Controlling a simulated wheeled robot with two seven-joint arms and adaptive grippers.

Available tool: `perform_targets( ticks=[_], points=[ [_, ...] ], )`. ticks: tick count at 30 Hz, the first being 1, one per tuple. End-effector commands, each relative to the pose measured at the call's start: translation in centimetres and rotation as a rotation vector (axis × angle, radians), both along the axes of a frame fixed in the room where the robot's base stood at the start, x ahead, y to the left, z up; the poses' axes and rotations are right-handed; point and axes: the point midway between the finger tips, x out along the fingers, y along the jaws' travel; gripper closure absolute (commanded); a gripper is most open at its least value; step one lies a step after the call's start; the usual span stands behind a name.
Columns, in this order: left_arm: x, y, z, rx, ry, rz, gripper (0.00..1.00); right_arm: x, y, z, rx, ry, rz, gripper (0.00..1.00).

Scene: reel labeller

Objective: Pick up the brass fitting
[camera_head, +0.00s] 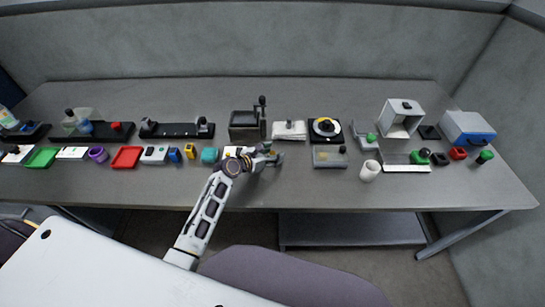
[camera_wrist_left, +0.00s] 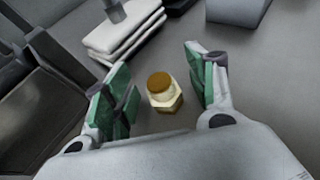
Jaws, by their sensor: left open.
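The brass fitting (camera_wrist_left: 164,94) stands on the grey table between the fingers of my left gripper (camera_wrist_left: 163,85) in the left wrist view. It has a brown round top and a paler, gold-coloured lower part. The green-padded fingers are apart, with a gap on each side of the fitting, and do not touch it. In the head view my left gripper (camera_head: 273,154) is low over the middle of the table. The fitting is too small there to make out surely. My right gripper is in neither view.
A stack of white cloths or pads (camera_wrist_left: 122,34) lies beyond the left finger, also seen in the head view (camera_head: 289,131). A dark box with a lever (camera_head: 245,125) stands behind the gripper. A grey plate (camera_head: 330,157) lies to its right. Several small devices and trays line the table.

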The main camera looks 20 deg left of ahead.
Motion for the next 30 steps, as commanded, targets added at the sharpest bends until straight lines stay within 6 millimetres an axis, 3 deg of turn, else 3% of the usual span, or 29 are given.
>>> perform_targets(
  ticks=[4, 16, 25, 30],
  points=[
    [0.0, 0.0, 0.0, 0.000, 0.000, 0.000, 0.44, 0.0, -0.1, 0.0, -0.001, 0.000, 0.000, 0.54],
    [0.0, 0.0, 0.0, 0.000, -0.001, 0.000, 0.94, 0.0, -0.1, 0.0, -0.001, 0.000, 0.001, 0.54],
    [0.0, 0.0, 0.2, 0.000, -0.001, 0.000, 0.94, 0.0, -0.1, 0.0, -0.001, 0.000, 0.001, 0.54],
    [0.0, 0.0, 1.4, -0.002, -0.003, 0.000, 0.94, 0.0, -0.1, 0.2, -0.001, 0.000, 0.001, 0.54]
  ],
)
